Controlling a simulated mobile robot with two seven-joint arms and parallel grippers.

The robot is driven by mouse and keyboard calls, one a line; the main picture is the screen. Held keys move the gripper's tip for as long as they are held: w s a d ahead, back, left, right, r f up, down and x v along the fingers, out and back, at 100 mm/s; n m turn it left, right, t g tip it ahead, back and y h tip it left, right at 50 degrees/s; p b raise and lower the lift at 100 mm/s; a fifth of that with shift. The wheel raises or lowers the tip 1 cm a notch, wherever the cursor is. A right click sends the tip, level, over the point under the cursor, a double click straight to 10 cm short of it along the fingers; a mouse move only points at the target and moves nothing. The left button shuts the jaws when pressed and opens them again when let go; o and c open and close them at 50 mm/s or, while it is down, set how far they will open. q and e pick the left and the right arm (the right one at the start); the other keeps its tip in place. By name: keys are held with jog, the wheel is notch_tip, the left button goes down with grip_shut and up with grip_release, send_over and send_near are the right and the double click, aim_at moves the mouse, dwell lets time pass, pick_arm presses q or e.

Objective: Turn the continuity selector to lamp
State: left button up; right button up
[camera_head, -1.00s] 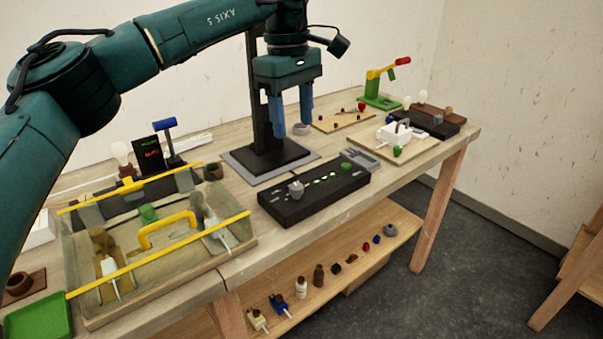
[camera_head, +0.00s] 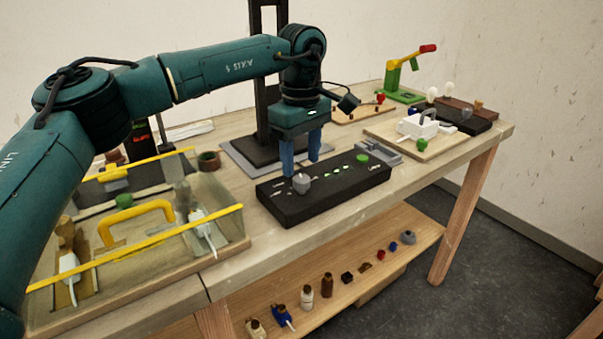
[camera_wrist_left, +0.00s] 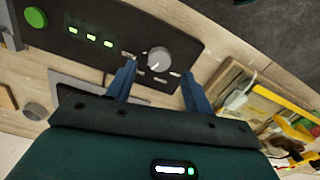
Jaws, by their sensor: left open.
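The continuity selector is a grey knob (camera_head: 301,183) near the left end of a black control box (camera_head: 330,203). Green lights and a green button (camera_head: 362,157) sit farther right on the box. In the left wrist view the knob (camera_wrist_left: 159,57) has a white pointer line, with small labels around it too blurred to read. My left gripper (camera_head: 301,170) points down over the box, behind and above the knob. Its blue fingers are open; in the wrist view the knob lies ahead of and between the fingertips (camera_wrist_left: 156,75), with clear gaps. My right gripper is not in view.
A clear case with yellow rails (camera_head: 130,250) stands left of the box. A dark upright post (camera_head: 268,80) stands behind it. A grey tray (camera_head: 380,153) and a wooden board (camera_head: 385,132) with white parts lie to the right. A lower shelf (camera_head: 340,270) holds small parts.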

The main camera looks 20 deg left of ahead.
aim_at(301, 178)
pick_arm(q)
jog(key=shift+f, duration=1.85)
jog(key=shift+c, duration=0.4)
jog(key=c, duration=0.9)
